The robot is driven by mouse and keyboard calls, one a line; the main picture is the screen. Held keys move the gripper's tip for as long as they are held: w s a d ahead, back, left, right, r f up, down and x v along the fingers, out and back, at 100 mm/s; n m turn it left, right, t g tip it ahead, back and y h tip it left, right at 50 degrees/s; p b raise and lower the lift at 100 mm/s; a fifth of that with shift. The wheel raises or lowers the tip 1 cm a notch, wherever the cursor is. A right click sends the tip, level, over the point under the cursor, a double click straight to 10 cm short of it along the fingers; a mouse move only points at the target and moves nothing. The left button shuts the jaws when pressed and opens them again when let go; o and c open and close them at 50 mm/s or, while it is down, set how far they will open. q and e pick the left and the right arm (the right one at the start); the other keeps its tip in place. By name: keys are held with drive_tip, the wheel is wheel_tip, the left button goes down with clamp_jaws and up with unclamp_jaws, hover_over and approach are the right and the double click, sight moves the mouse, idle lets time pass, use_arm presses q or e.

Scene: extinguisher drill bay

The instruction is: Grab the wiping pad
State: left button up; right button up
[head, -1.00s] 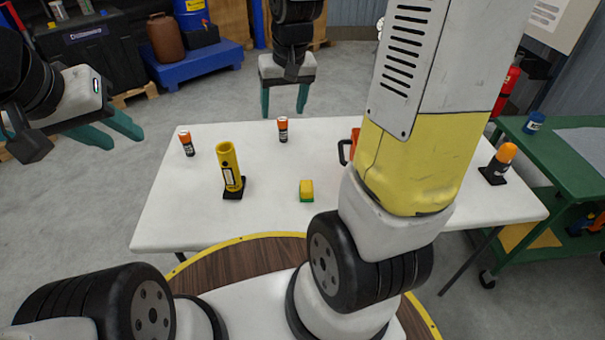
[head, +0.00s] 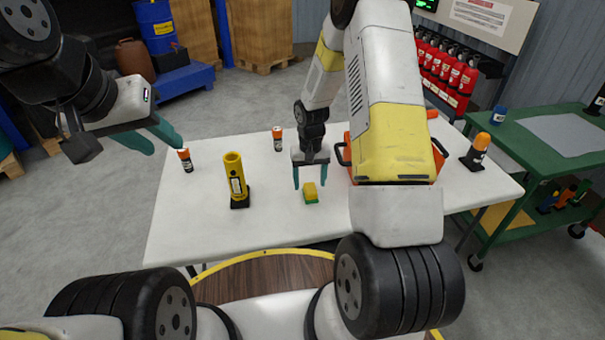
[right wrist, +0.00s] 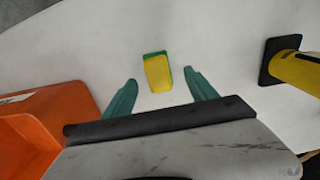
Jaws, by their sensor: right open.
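The wiping pad (head: 311,193) is a small yellow block with a green underside, lying on the white table (head: 270,225). In the right wrist view the pad (right wrist: 158,73) lies ahead of the fingertips, between their lines. My right gripper (head: 311,183) is open and empty, with teal fingers pointing down close to the pad; it also shows in the right wrist view (right wrist: 162,82). Whether the fingers touch the pad cannot be told. My left gripper (head: 165,138) is at the upper left, off the table's left edge, with teal fingers; its gap is hard to make out.
A yellow tube on a black base (head: 236,180) stands left of the pad. Two orange-capped cans (head: 186,160) (head: 278,139) stand farther back. An orange bin (right wrist: 40,128) is on the other side, partly behind my right arm. An orange-topped beacon (head: 477,150) stands at the right.

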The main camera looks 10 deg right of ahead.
sight(310, 188)
drive_tip(key=f, duration=0.4)
drive_tip(key=shift+w+d, duration=0.15)
drive_tip(key=shift+w, duration=0.05)
drive_tip(key=c, duration=1.4)
clamp_jaws()
drive_tip(key=shift+r, duration=0.1)
